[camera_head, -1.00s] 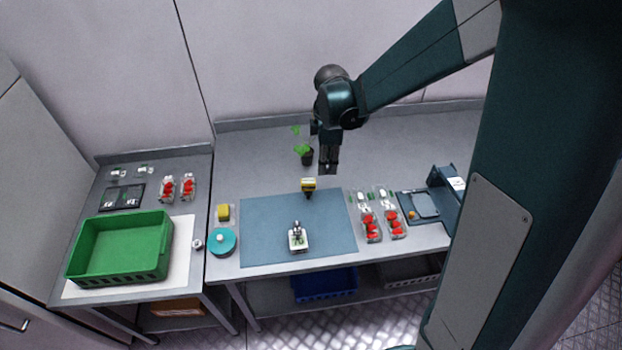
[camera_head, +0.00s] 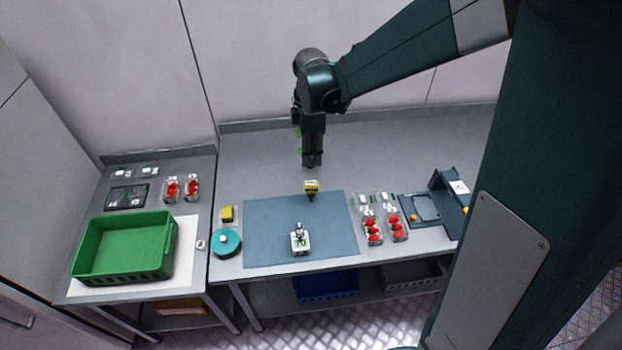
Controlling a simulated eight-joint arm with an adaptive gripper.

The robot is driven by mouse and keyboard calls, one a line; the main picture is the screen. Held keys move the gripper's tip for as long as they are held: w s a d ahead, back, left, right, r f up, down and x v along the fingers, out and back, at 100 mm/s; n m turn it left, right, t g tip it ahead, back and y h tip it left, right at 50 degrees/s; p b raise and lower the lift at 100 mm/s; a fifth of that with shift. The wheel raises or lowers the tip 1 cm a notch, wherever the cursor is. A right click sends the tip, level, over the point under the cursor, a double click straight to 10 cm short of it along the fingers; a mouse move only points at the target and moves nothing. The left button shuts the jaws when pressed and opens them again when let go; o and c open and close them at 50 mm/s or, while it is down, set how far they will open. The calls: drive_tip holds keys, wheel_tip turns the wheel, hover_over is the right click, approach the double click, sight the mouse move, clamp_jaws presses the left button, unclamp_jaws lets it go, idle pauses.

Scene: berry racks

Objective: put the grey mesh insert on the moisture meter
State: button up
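My gripper (camera_head: 312,164) hangs pointing down above the back of the table, behind the blue mat (camera_head: 263,249). Its fingers look close together, too small to tell whether they are shut; I see nothing held. A small yellow-topped device with a dark lower part (camera_head: 311,187) stands at the mat's back edge, just in front of the gripper in the picture. A white block with dark markings (camera_head: 300,243) and a small grey piece on top sits on the mat. I cannot tell which is the moisture meter. I cannot make out a grey mesh insert with certainty.
Clear punnets with red berries (camera_head: 373,231) stand right of the mat, beside a dark blue fixture (camera_head: 447,190). A yellow block (camera_head: 227,214) and teal disc (camera_head: 227,243) are on the left. A green crate (camera_head: 124,258) is on the left table.

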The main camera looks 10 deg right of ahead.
hover_over(311, 183)
drive_tip(key=shift+f, duration=2.55)
drive_tip(key=shift+f, duration=0.1)
drive_tip(key=shift+f, duration=2)
drive_tip(key=shift+f, duration=0.2)
drive_tip(key=o, duration=0.6)
drive_tip(key=shift+r, duration=0.25)
drive_tip(key=shift+r, duration=5.95)
